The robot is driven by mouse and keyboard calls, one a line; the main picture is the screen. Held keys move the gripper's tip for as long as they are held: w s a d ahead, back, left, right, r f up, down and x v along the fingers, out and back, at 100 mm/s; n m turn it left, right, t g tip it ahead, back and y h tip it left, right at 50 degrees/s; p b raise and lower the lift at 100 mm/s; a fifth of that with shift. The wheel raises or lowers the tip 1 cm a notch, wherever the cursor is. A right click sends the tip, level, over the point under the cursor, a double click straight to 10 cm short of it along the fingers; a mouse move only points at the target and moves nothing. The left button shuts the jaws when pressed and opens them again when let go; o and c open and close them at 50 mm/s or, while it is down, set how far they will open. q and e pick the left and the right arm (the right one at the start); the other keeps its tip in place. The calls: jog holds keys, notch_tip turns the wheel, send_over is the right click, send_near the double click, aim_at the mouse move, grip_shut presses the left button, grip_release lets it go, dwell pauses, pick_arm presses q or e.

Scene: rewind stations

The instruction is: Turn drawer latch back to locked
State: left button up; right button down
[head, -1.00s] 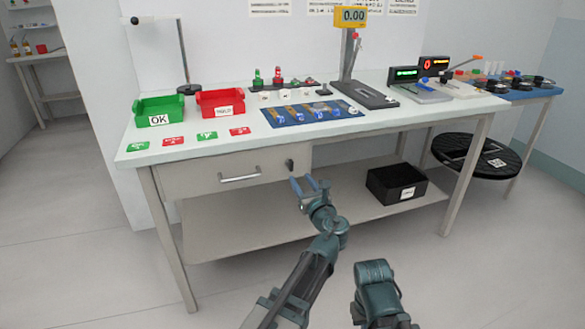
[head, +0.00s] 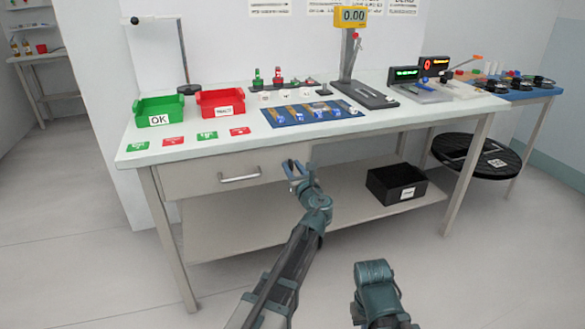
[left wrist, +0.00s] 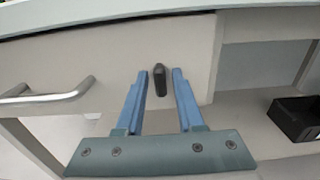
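The drawer latch (left wrist: 160,79) is a small dark knob on the right part of the drawer front. In the left wrist view it stands upright between the blue fingertips of my left gripper (left wrist: 160,75). The fingers are open, with a gap showing on both sides of the latch. In the head view my left gripper (head: 292,168) is at the drawer's right end and mostly hides the latch. The drawer (head: 205,178) looks closed, with its bar handle (head: 240,177) to the left. My right arm shows at the bottom of the head view, but its fingers cannot be made out.
The table top (head: 180,152) overhangs the drawer just above my left gripper. A black bin (head: 396,183) stands on the lower shelf to the right. A green bin (head: 159,108), a red bin (head: 219,101) and a blue mat (head: 275,119) are on the table.

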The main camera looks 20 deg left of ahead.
pick_arm(q)
grip_shut()
jog(key=n, duration=0.9)
jog(key=shift+s+a+f+n, duration=0.1)
jog(key=shift+n, duration=0.2)
jog(key=n, duration=0.4)
jog(key=shift+f+n, duration=0.1)
jog(key=shift+n, duration=2)
